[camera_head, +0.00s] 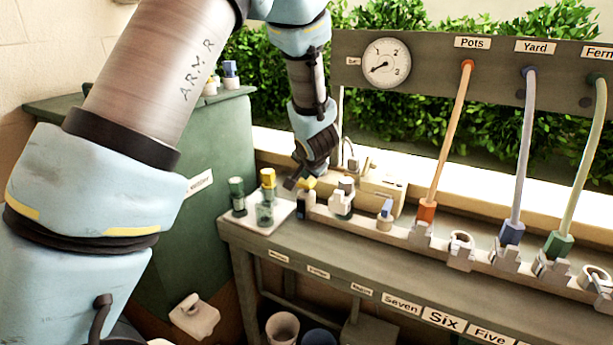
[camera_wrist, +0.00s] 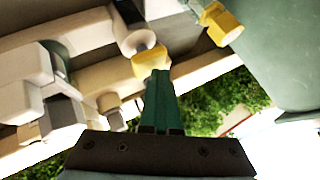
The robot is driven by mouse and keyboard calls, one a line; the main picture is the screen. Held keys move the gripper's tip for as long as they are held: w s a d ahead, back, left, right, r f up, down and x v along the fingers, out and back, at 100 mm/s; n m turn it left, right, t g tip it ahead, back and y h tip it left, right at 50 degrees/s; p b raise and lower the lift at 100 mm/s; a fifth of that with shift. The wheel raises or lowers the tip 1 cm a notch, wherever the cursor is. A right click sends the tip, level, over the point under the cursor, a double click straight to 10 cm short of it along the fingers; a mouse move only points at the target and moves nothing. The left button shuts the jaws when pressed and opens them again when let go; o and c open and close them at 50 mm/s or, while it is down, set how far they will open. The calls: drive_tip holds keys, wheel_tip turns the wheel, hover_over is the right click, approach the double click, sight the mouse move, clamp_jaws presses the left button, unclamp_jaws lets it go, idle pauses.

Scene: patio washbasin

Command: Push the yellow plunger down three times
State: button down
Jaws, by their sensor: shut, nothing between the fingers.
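A small yellow block (camera_head: 307,184), which looks like the yellow plunger, tops a dark and pale fitting at the left end of the bench's back row. It also shows in the wrist view (camera_wrist: 150,62), right at my fingertips. My gripper (camera_head: 291,182) points down beside it, shut and empty. Its teal fingers (camera_wrist: 160,74) overlap the yellow block's edge in the wrist view; I cannot tell whether they touch it. A round dial (camera_head: 386,63) marked 1, 2, 3 hangs on the back board, its needle pointing lower left.
A yellow-topped bottle (camera_head: 268,184) and a dark green bottle (camera_head: 237,196) stand on a white tray (camera_head: 262,222) left of the gripper. Pale fittings (camera_head: 342,199) and hoses (camera_head: 452,140) line the bench to the right. A green cabinet (camera_head: 215,140) stands behind my arm.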

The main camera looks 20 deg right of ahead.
sight(306, 183)
idle(0.4)
drive_tip(key=shift+r+p, duration=1.05)
drive_tip(key=shift+p, duration=0.4)
wheel_tip(306, 183, up, 6)
drive_tip(key=p, duration=0.7)
drive_tip(key=shift+d+r+p, duration=0.1)
drive_tip(key=shift+p, duration=0.2)
idle(1.6)
